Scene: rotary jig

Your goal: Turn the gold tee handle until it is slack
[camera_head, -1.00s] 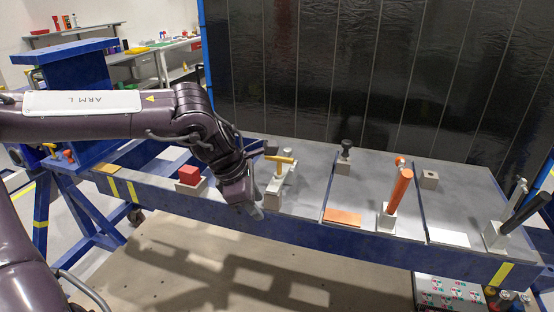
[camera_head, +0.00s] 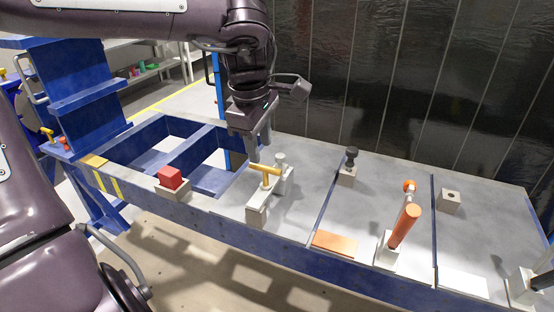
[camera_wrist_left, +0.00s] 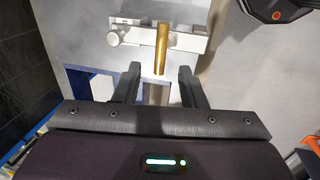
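The gold tee handle (camera_head: 265,169) sits on top of a light grey clamp block (camera_head: 258,205) on the bench. Its crossbar lies roughly level. My left gripper (camera_head: 259,148) is just above and behind the handle, pointing down. In the left wrist view the gold bar (camera_wrist_left: 161,50) lies between the lines of the two spread fingers (camera_wrist_left: 158,84), mostly beyond their tips. The fingers are open and hold nothing. I cannot tell whether they touch the bar. My right gripper is not in view.
A red block (camera_head: 170,177) in a grey holder stands to the left. A black knob (camera_head: 351,156), an orange handle (camera_head: 404,226) and a small grey block (camera_head: 450,200) stand to the right. An orange plate (camera_head: 335,243) lies near the front edge. Dark panels (camera_head: 400,80) rise behind.

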